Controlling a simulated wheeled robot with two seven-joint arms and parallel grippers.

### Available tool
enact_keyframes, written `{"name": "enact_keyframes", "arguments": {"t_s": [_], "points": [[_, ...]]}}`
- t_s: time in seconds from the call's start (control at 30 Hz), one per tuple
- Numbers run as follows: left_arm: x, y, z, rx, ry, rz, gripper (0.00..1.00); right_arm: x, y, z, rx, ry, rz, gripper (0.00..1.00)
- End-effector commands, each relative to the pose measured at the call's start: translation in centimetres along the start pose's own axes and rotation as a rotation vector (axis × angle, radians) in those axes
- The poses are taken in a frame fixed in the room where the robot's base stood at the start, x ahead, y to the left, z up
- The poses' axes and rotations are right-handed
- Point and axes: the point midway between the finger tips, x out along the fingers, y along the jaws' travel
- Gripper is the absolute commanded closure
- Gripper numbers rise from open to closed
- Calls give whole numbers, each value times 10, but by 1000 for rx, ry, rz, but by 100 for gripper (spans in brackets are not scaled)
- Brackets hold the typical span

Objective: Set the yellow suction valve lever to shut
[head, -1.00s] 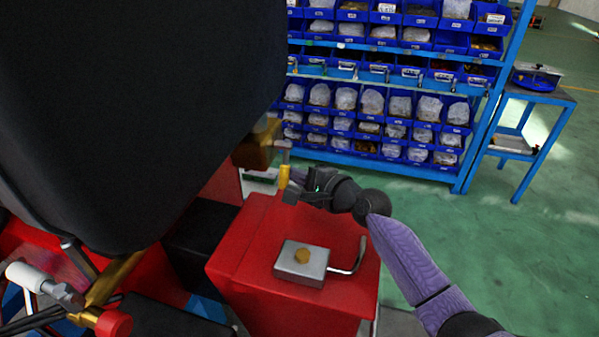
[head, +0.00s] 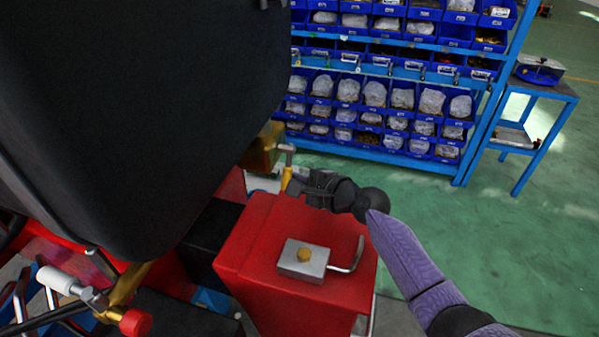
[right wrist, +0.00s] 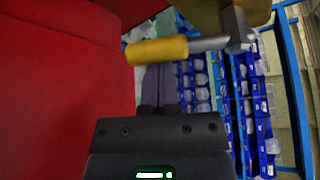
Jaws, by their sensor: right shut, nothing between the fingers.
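The suction valve lever has a yellow handle (head: 286,178) on a metal shank (head: 288,152), beside a brass valve body (head: 262,148). In the head view it stands roughly upright behind the red box. In the right wrist view the yellow handle (right wrist: 157,50) lies crosswise to the left of its metal pivot (right wrist: 238,30). My right gripper (head: 300,184) is shut and empty, its tips close to the right side of the handle. In the right wrist view its fingers (right wrist: 159,85) point at the handle; I cannot tell whether they touch. My left gripper is out of view.
A red box (head: 255,235) with a grey metal block (head: 303,262) and bent rod (head: 350,258) stands below my right arm. A large black body (head: 130,110) fills the left. Blue shelves of bins (head: 390,70) stand behind; green floor (head: 500,230) is open at right.

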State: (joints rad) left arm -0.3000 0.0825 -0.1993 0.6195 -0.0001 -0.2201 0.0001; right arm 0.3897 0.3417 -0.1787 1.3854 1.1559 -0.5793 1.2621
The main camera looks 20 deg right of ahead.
Motion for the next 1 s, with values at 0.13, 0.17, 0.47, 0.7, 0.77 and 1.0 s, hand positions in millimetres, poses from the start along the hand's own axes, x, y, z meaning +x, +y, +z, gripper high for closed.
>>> {"name": "enact_keyframes", "arguments": {"t_s": [0.13,0.17,0.47,0.7,0.77,1.0], "points": [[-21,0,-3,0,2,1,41,-3,-4,7,57,-2,34,100],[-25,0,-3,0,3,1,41,-4,-5,8,73,-2,43,100],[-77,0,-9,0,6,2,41,-12,-7,23,290,-3,169,100],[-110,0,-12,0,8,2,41,-18,-8,32,486,-3,285,100],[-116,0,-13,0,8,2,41,-19,-10,34,533,-4,312,100],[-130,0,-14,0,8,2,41,-22,-14,40,701,-4,411,100]]}}
